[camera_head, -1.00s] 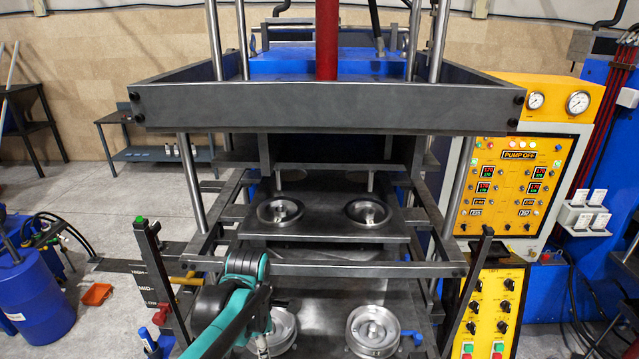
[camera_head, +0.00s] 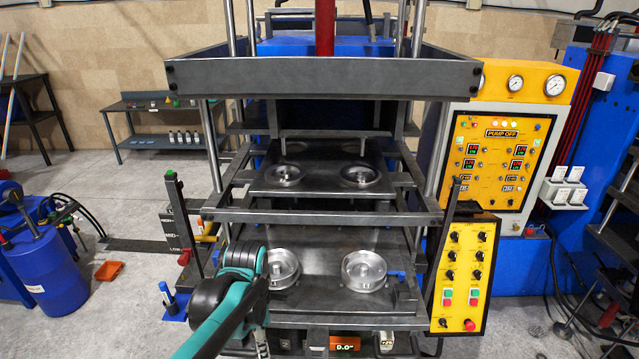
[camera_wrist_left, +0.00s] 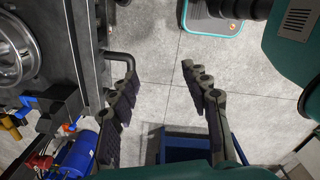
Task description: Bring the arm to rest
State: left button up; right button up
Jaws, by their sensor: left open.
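My left arm (camera_head: 226,304), teal and dark grey, comes in from the lower left in the head view, in front of the press's lower left side. My left gripper shows in the left wrist view (camera_wrist_left: 157,75). In the head view the arm hides most of the gripper. The right arm and right gripper are not in view.
The press has a lower plate (camera_head: 322,296) with two round metal moulds (camera_head: 281,268) (camera_head: 364,269), close beside my arm. An upper plate (camera_head: 325,183) carries two more. A yellow control panel (camera_head: 466,268) stands right. Blue drums (camera_head: 48,270) and open floor lie left.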

pick_arm(q)
jog(key=s+a+f+m+t+b, duration=0.1)
jog(key=s+f+m+t+b, duration=0.1)
jog(key=f+m+b, duration=0.5)
jog(key=s+a+f+m+t+b, duration=0.2)
jog(key=s+f+m+b, duration=0.2)
jog(key=f+b, duration=1.1)
jog(key=s+a+f+m+t+b, duration=0.1)
jog(key=s+f+m+t+b, duration=0.2)
jog(key=f+m+b, duration=0.7)
jog(key=f+b, duration=0.1)
jog(key=b, duration=0.2)
jog(key=shift+s+a+f, duration=0.15)
jog(key=shift+a+f, duration=0.15)
jog(key=shift+a, duration=0.05)
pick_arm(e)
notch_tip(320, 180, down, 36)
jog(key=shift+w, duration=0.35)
